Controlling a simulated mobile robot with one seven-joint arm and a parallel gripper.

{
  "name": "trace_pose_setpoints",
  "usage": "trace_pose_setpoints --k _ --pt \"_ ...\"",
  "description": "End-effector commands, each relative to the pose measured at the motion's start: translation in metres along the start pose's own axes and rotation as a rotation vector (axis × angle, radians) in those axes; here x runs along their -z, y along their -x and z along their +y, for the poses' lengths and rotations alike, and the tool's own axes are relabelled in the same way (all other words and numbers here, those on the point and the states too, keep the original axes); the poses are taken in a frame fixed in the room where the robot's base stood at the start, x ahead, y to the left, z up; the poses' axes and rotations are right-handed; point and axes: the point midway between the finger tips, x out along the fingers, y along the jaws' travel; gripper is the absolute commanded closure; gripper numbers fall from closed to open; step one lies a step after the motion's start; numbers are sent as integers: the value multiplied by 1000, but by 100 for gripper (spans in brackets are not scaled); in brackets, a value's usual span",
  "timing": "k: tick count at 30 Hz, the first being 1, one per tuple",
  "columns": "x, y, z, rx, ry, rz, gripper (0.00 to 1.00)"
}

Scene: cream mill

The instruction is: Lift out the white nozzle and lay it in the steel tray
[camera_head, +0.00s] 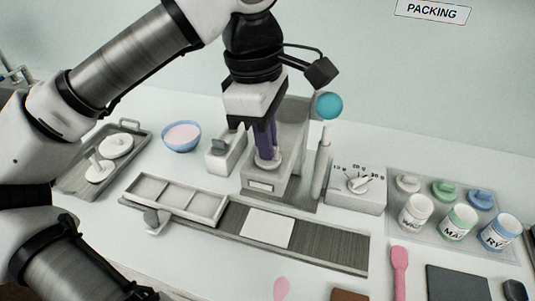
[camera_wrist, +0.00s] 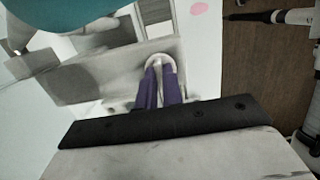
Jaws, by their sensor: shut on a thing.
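The white nozzle (camera_head: 268,163) sits at the front of the grey machine (camera_head: 290,135), low between my purple fingers. In the wrist view, the nozzle's round white rim (camera_wrist: 160,59) shows just beyond the fingertips. My gripper (camera_head: 267,152) points down and is shut on the nozzle; it also shows in the wrist view (camera_wrist: 160,85). I cannot tell whether the nozzle is clear of its seat.
A blue bowl (camera_head: 182,147) of pink stuff stands left of the machine. A dial box (camera_head: 357,190) and a lever with a teal ball (camera_head: 329,106) stand to its right. A divided tray (camera_head: 175,200) lies in front.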

Motion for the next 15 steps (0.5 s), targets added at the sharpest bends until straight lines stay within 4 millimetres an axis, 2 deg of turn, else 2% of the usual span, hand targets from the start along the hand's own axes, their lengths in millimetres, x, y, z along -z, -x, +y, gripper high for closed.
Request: trace_pose_setpoints --k 8,15 --pt "-2 14 0 0 0 0 100" --pt "-6 48 0 -1 0 0 100"
